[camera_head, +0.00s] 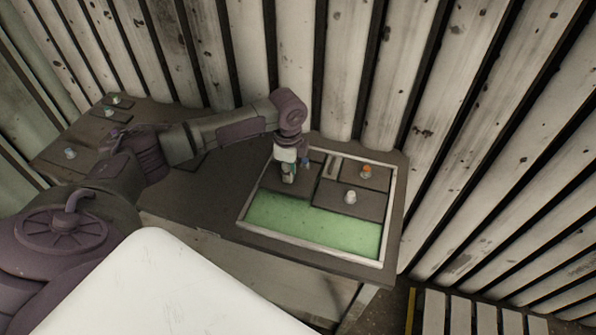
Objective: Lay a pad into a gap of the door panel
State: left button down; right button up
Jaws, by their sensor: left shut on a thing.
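The door panel (388,222) lies on the dark table, with a pale raised rim. Its green floor shows bare along the near side, as a wide gap (310,222). Dark pads sit in the far part: one with an orange knob (366,172) at the far right, and one with a white knob (350,197) in front of it. My left gripper (288,175) points down over the panel's left part, shut on the knob of a dark pad (270,182). The gripper hides part of that pad, and I cannot tell whether it touches the floor. My right gripper is out of view.
More dark pads with knobs lie at the table's left end, one with a pale knob (70,153) and others with greenish knobs (113,100). A blue knob (305,162) shows just right of my gripper. A slatted wall (350,60) stands close behind the table.

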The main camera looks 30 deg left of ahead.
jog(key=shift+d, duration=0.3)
